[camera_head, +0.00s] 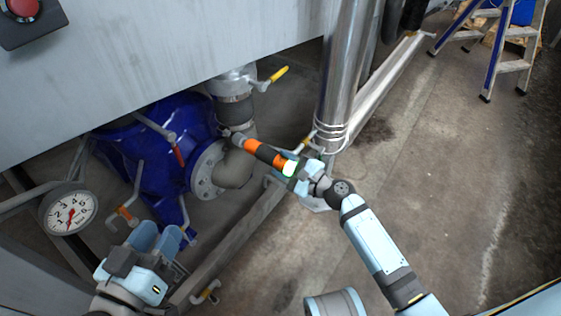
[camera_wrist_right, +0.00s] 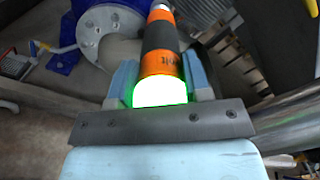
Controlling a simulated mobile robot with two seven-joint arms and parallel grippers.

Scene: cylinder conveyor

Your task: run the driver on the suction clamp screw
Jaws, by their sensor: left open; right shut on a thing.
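The orange and black driver (camera_head: 263,153) is in my right gripper (camera_head: 287,172), its rear end glowing white and green. Its nose points up and left in the head view, close to the suction pipe (camera_head: 237,167) beside the blue pump. The clamp screw is too small to make out, and I cannot tell whether the driver touches it. In the right wrist view the driver (camera_wrist_right: 162,60) lies between the two light-blue fingers. My left gripper (camera_head: 165,240) is open and empty, below the pump at lower left.
The blue pump (camera_head: 130,150) and its grey flange (camera_head: 205,170) stand left of the driver. A shiny vertical pipe (camera_head: 345,75) rises close to my right wrist. A yellow-handled valve (camera_head: 272,76) is above. A pressure gauge (camera_head: 69,212) is at left.

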